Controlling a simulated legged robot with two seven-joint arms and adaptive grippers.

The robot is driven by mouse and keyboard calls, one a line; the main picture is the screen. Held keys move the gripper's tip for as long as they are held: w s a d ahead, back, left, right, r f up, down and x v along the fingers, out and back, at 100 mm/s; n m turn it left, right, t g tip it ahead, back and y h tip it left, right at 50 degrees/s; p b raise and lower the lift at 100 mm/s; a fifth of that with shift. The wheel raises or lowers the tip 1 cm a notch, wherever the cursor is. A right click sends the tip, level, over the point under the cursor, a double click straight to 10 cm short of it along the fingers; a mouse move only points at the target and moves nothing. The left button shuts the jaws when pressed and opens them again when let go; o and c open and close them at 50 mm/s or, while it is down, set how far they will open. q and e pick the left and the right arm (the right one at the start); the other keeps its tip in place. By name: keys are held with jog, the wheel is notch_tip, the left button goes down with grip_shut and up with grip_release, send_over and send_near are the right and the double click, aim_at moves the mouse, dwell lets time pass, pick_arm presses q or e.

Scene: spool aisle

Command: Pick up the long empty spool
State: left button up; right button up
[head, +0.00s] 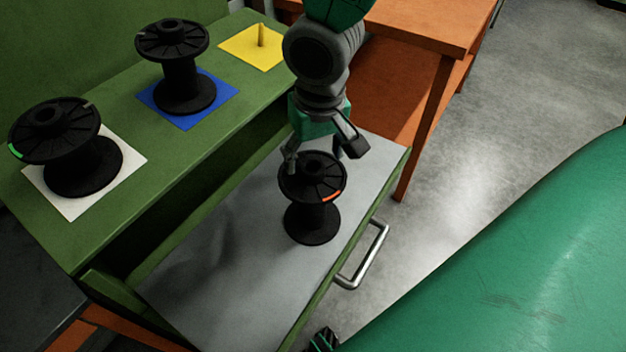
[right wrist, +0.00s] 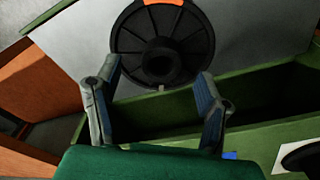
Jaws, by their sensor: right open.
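A black spool with an orange mark on its top flange (head: 312,222) stands upright in the open drawer. It is bare and looks tall and slim. My right gripper (head: 322,152) is above it, pointing down, with its fingers spread. In the right wrist view, the spool's round top flange (right wrist: 185,42) lies just beyond the fingertips (right wrist: 160,76), and nothing is between the fingers. Two other bare black spools stand on the green bench top, one with a green mark (head: 75,165) and one on a blue square (head: 182,82). My left gripper is not in view.
The grey drawer floor (head: 225,275) is clear around the spool. The drawer has a metal handle (head: 368,260). A white square (head: 88,200) lies under the green-marked spool. A yellow square (head: 250,52) bears a short peg. An orange table (head: 410,30) stands behind.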

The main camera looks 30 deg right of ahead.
aim_at(312, 166)
notch_tip(312, 166, down, 3)
jog(key=shift+w+f+b, duration=0.1)
jog(key=shift+w+b, duration=0.05)
jog(key=shift+b, duration=0.25)
jog(key=shift+w+a+f, duration=0.1)
jog(key=shift+f, duration=0.05)
jog(key=shift+a, duration=0.1)
grip_shut()
jog(key=shift+r, duration=0.25)
